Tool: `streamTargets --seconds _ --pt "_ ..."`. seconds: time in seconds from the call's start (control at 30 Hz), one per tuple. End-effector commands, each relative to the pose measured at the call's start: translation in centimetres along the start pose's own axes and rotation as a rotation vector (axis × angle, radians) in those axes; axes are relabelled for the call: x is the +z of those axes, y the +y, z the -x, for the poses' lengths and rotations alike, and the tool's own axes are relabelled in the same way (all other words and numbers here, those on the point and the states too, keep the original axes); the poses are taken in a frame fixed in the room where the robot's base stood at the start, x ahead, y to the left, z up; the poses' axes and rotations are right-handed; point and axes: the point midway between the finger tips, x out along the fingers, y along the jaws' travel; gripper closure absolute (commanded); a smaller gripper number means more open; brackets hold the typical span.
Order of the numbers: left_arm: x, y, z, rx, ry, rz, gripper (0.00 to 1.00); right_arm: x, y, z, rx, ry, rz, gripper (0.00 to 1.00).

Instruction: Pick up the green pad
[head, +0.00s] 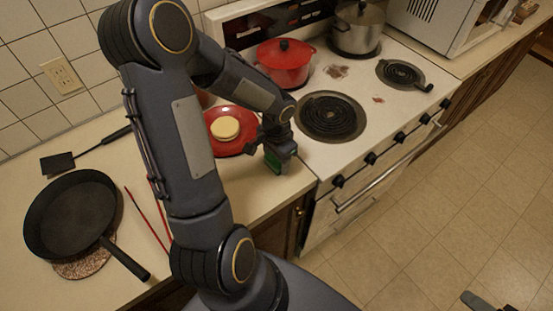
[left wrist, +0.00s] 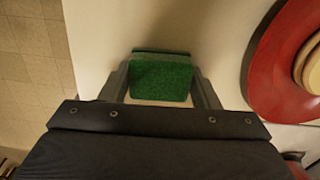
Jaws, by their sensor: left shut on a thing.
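The green pad (left wrist: 160,80) sits between the two fingers of my left gripper (left wrist: 161,88) in the left wrist view, with a finger against each side. In the head view the green pad (head: 273,161) shows as a small green patch below my left gripper (head: 277,150), near the counter's front edge by the stove. The gripper is shut on it. I cannot tell whether the pad touches the counter. My right gripper is not clearly in view; only a dark piece shows at the head view's lower right.
A red plate (head: 248,146) with a round pale item (head: 225,127) lies just beside the left gripper. The stove (head: 340,150) with a red pot (head: 285,66) stands to the right. A black pan (head: 70,215), a spatula (head: 60,162) and red chopsticks (head: 146,216) lie on the left counter.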

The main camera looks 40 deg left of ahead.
Motion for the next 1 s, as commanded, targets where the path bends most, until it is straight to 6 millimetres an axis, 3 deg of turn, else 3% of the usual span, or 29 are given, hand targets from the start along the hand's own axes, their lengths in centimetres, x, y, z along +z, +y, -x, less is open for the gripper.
streamTargets --seconds 0.27,0.57,0.8,1.0 --pt "-0.1 -0.1 2.9 -0.004 0.006 0.001 0.66 0.0 0.0 0.1 0.000 0.000 0.000 0.42" --pt "-2.1 5.2 9.3 -0.002 0.009 -0.008 0.66 0.7 0.6 -1.4 0.000 0.000 0.000 0.42" --pt "-4.0 10.4 11.4 0.000 0.003 -0.007 0.66 1.3 1.2 -2.6 0.000 0.000 0.000 0.42" --pt "-4.8 12.6 12.6 0.001 0.001 -0.003 0.66 1.5 1.3 -2.9 0.000 0.000 0.000 0.42"
